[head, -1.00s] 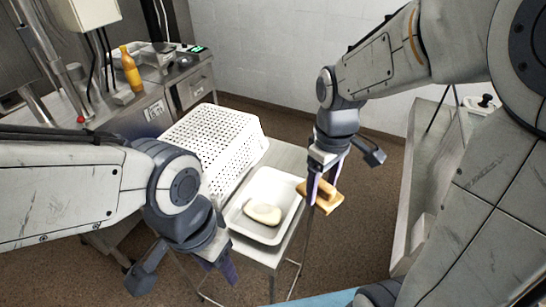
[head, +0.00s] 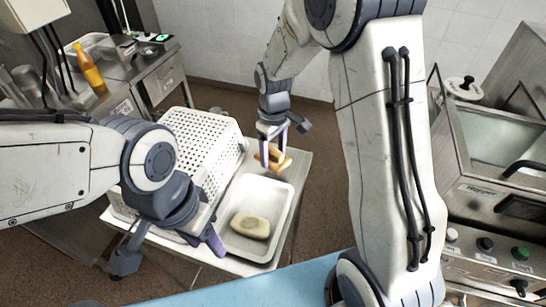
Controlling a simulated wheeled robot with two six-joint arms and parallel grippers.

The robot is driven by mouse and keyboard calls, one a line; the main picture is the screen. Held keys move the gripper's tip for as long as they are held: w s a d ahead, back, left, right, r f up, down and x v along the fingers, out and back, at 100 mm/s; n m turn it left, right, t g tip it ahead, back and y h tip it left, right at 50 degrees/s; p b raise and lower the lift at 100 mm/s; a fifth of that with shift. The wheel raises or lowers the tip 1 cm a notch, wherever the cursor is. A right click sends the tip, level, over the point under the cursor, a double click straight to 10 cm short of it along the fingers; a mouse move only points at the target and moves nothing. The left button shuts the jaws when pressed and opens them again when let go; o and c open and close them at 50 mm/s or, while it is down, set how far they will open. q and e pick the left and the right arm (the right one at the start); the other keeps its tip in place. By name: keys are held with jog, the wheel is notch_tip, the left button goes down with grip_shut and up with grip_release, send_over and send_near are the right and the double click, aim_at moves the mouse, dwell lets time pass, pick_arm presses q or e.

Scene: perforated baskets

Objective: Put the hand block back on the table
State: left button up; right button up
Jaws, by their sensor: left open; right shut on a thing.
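The hand block (head: 279,161), a yellow-brown wooden piece with a raised grip, is in my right gripper (head: 272,148), which is shut on it. It shows at the far end of the metal table (head: 295,165), just beyond the white tray. I cannot tell whether its underside touches the table. My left gripper (head: 213,239) is open and empty in front of the tray's near left side. Its fingers overlap in this view.
The white tray (head: 285,205) on the table holds a pale, rounded piece (head: 250,226). A white perforated basket (head: 205,135) stands to its left. A blue surface (head: 250,290) lies at the front. Steel equipment (head: 490,190) stands at right; an orange bottle (head: 90,68) stands back left.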

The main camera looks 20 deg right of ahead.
aim_at(272, 159)
jog(key=shift+w+a+f, duration=0.1)
jog(key=shift+w+f, duration=0.05)
jog(key=shift+w, duration=0.1)
notch_tip(272, 159, down, 3)
jog(key=shift+p, duration=0.65)
jog(key=shift+f, duration=0.55)
jog(key=shift+f, duration=0.1)
jog(key=shift+f, duration=0.15)
jog(key=o, duration=1.2)
